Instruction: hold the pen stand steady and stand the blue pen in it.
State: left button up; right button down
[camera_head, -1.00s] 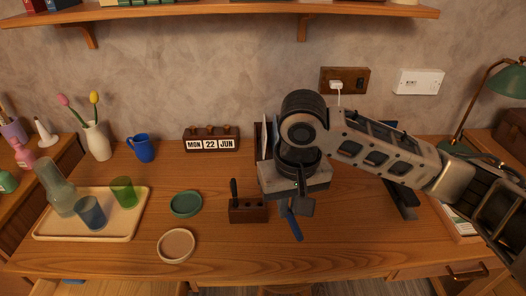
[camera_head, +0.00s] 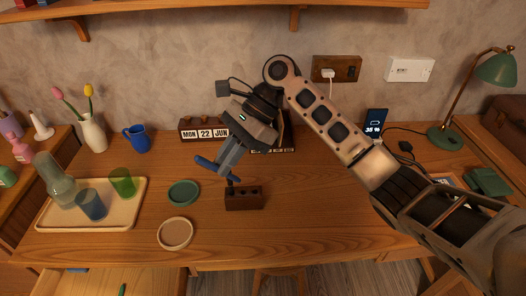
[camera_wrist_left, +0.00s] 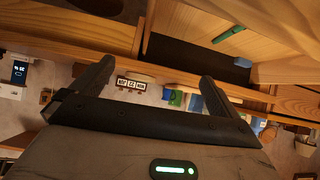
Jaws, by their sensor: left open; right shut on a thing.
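The pen stand (camera_head: 244,201) is a dark wooden block with holes, upright on the desk in the head view. A dark pen (camera_head: 229,186) shows at its left end. My right gripper (camera_head: 225,165) is shut on the blue pen (camera_head: 205,163), above and left of the stand. The pen is tilted, nearly lying flat, and apart from the stand; the fingers hide part of it. My left gripper (camera_wrist_left: 155,72) shows only in the left wrist view, open, with nothing between its fingers. The pen stand cannot be made out there.
A green dish (camera_head: 184,193) and a pale dish (camera_head: 175,233) lie left of the stand. A tray (camera_head: 125,218) holds a carafe and two cups. A calendar block (camera_head: 190,134) stands behind. An open drawer (camera_head: 75,283) is at lower left. Desk right of the stand is clear.

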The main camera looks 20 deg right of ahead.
pick_arm(q)
jog(key=shift+s+a+r+p, duration=0.3)
jog(key=shift+r+p, duration=0.1)
jog(key=shift+p, duration=0.6)
pick_arm(e)
jog(key=w+d+f+m+t+y, duration=0.1)
jog(key=w+d+f+m+t, duration=0.4)
jog(key=d+m+t, duration=0.4)
jog(key=f+m+t, duration=0.1)
jog(key=m+t, duration=0.2)
jog(key=t, duration=0.2)
jog(key=shift+d+m+y, duration=0.3)
jog(key=shift+m+y, duration=0.1)
jog(key=shift+f, duration=0.1)
pick_arm(q)
jog(key=b, duration=0.2)
jog(key=d+f+b, duration=0.1)
jog(key=shift+w+f+b, duration=0.2)
jog(key=shift+f+b, duration=0.05)
jog(key=shift+b, duration=0.15)
pick_arm(e)
notch_tip(320, 180, down, 6)
jog(key=shift+r, duration=0.2)
